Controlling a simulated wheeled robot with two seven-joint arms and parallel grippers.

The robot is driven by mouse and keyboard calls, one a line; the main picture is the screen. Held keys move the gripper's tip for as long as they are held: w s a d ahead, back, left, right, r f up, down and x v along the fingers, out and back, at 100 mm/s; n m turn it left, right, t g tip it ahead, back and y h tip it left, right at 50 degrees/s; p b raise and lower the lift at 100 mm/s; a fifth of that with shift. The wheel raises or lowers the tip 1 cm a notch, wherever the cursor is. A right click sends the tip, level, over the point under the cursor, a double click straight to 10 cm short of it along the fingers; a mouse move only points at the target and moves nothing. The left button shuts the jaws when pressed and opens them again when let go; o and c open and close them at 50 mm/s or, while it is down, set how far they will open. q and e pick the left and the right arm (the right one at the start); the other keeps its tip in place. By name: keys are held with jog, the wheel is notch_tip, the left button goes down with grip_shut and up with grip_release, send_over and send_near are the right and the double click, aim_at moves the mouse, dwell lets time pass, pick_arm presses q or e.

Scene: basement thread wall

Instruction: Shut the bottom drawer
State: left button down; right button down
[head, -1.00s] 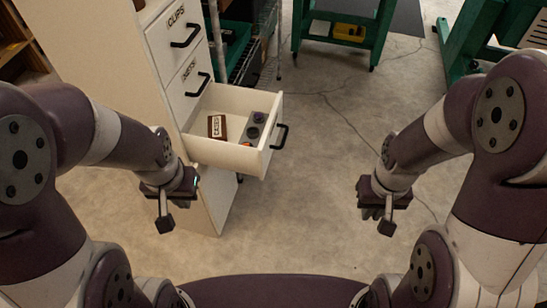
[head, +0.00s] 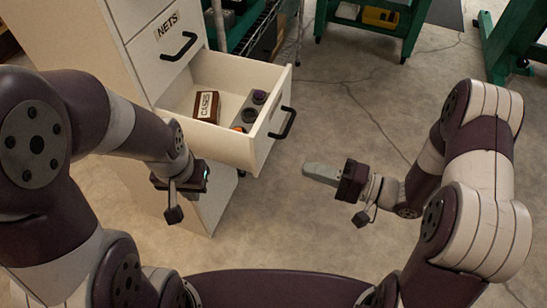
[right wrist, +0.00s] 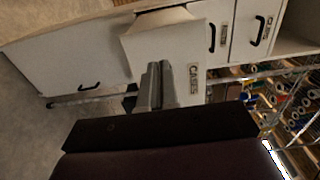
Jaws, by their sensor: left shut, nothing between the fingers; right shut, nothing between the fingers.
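The bottom drawer (head: 265,135) of the white cabinet (head: 80,50) stands pulled out below the NETS drawer (head: 172,40), with a black bar handle (head: 282,123) on its front. Its front, labelled CASES, shows in the right wrist view (right wrist: 195,55) beyond my fingers, which cover part of it. My right gripper (head: 306,172) is shut and empty, to the right of and nearer than the drawer front, apart from it in the head view and pointing left. My left gripper (head: 174,215) is shut and empty, pointing down beside the cabinet.
A brown CASES box (head: 206,105) and a grey holder with dark round pieces (head: 250,110) lie inside the drawer. A wire rack (head: 260,30) stands behind the cabinet, and a green bench (head: 410,20) further back. The floor right of the drawer is clear.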

jog(key=b, duration=0.2)
send_near(229, 146)
jog(key=shift+w+f, duration=0.7)
jog(key=shift+f, duration=0.2)
jog(key=shift+w+a+r, duration=0.1)
jog(key=shift+w+a, duration=0.05)
jog(key=shift+a, duration=0.3)
jog(key=p+x, duration=0.2)
jog(key=x, duration=0.7)
jog(key=shift+a, duration=0.3)
jog(key=x, duration=1.3)
jog(key=shift+w+a+f, duration=0.2)
jog(key=shift+a+f, duration=0.05)
jog(key=shift+a+r, duration=0.1)
jog(key=shift+r, duration=0.25)
